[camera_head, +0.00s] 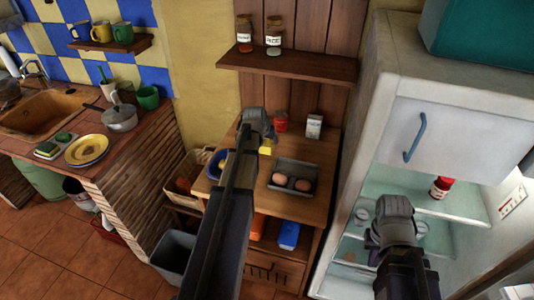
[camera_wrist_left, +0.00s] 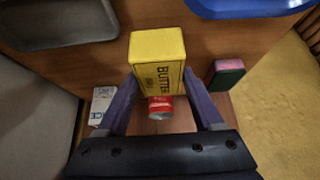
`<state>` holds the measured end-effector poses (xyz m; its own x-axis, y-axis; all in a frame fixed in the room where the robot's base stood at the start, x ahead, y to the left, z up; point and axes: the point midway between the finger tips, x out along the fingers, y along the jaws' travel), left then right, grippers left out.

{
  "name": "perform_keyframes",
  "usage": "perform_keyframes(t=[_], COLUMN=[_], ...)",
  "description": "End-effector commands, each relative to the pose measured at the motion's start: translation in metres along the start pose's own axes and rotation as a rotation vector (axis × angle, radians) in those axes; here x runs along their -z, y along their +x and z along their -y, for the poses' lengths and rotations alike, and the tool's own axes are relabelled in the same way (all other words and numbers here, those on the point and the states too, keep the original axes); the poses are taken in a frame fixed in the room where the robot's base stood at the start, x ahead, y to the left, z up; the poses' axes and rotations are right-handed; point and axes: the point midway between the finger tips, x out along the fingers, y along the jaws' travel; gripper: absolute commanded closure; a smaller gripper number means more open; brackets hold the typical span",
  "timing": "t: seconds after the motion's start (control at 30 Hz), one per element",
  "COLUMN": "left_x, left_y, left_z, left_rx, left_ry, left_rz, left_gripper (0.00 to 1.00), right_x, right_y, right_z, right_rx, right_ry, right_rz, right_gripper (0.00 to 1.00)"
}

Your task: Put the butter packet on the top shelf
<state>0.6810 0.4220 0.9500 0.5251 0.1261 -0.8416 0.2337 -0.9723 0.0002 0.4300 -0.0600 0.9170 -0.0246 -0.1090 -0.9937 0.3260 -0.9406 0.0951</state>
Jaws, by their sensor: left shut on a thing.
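The yellow butter packet (camera_wrist_left: 157,48) is between the fingers of my left gripper (camera_wrist_left: 162,105), which is shut on it. Its "BUTTER" side label shows in the left wrist view. In the head view only a small yellow part of the packet (camera_head: 266,150) shows past my left gripper (camera_head: 264,138), over the wooden cabinet top. A wooden wall shelf (camera_head: 300,68) is above, with two jars (camera_head: 258,35) on its left half.
On the cabinet top are a red can (camera_head: 281,121), a white carton (camera_head: 314,127) and a grey tray (camera_head: 283,187) with eggs. The left wrist view also shows a pink-and-green sponge (camera_wrist_left: 226,74). The fridge (camera_head: 372,110) bounds the right side. The wall shelf's right half is clear.

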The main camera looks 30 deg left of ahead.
Motion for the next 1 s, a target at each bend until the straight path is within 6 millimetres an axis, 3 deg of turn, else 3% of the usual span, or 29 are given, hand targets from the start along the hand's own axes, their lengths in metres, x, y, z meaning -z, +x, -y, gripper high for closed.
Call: perform_keyframes(t=[0.17,0.5,0.93,0.97,1.0], left_x=[-0.001,-0.021,-0.022,-0.022,-0.022], left_y=[0.002,0.033,0.035,0.035,0.034], left_z=[0.000,0.000,0.000,0.000,0.000], left_rx=[0.000,0.000,0.000,0.000,0.000], left_ry=[0.000,0.000,0.000,0.000,0.000], left_rz=[-0.001,-0.001,-0.001,0.000,0.000], left_gripper=[1.00,1.00,1.00,0.31,0.26], right_x=[0.000,0.002,0.002,0.002,0.002], right_y=[0.002,0.039,0.041,0.041,0.040], right_z=[0.000,0.004,0.004,0.004,0.004], right_rx=[0.000,0.000,0.000,0.000,0.000], right_ry=[0.000,0.000,0.000,0.000,0.000], right_rz=[0.000,0.000,0.000,0.000,0.000], right_gripper=[1.00,1.00,1.00,1.00,1.00])
